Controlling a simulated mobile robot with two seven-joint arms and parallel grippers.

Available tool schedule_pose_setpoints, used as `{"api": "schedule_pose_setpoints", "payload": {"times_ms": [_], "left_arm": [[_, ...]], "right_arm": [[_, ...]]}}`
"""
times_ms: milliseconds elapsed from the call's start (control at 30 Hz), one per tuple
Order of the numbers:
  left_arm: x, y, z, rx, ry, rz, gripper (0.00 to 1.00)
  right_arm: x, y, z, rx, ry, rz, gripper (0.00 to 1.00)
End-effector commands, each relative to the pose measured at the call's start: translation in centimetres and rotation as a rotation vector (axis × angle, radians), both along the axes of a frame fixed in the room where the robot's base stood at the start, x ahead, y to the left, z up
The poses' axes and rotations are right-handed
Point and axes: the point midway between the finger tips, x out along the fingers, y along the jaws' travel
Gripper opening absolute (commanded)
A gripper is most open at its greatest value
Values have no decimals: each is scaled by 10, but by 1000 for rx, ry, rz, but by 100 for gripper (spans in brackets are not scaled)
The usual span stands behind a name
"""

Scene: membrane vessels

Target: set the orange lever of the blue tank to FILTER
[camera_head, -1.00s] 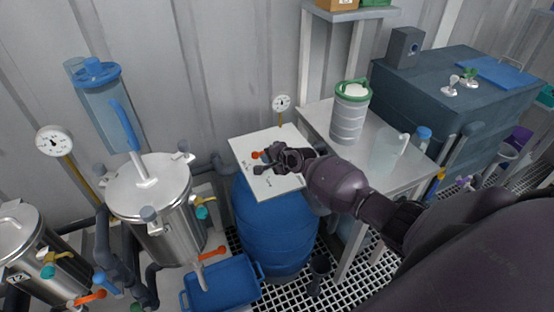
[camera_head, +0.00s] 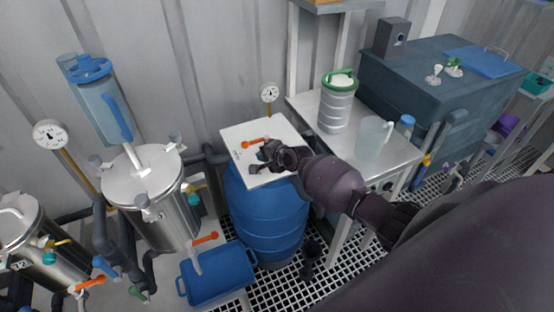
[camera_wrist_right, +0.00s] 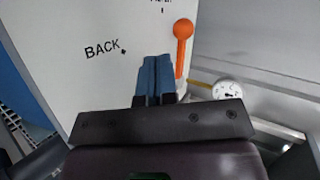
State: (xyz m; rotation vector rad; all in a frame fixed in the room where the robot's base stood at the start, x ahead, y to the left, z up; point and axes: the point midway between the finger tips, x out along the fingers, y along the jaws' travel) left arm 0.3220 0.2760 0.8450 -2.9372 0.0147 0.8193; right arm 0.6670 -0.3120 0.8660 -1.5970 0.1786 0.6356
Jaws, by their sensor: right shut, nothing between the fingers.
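The blue tank (camera_head: 265,215) stands in the middle of the head view with a white panel (camera_head: 235,133) on top. The orange lever (camera_head: 253,143) lies over the panel, its round knob towards the left in the head view. In the right wrist view the lever (camera_wrist_right: 182,45) points up, right of a cut-off label and its mark. The "BACK" label (camera_wrist_right: 102,49) is further left. My right gripper (camera_head: 259,161) is shut and empty over the panel. Its blue fingertips (camera_wrist_right: 155,68) are close beside the lever's shaft; I cannot tell whether they touch. My left gripper is out of view.
A pressure gauge (camera_head: 270,93) stands behind the panel; it also shows in the wrist view (camera_wrist_right: 227,90). A steel vessel (camera_head: 150,200) is to the left, a blue tray (camera_head: 218,275) in front. A side table (camera_head: 330,145) with a green-lidded canister (camera_head: 337,103) and a jug is right.

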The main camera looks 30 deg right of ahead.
Motion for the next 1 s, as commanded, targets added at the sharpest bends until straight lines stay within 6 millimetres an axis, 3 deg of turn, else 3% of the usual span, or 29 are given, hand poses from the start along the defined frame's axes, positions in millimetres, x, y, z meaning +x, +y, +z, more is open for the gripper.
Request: {"api": "schedule_pose_setpoints", "payload": {"times_ms": [500,1000], "left_arm": [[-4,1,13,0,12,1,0],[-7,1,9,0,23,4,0]], "right_arm": [[-65,6,37,1,0,0,0],[-77,6,44,-28,-8,14,0]]}}
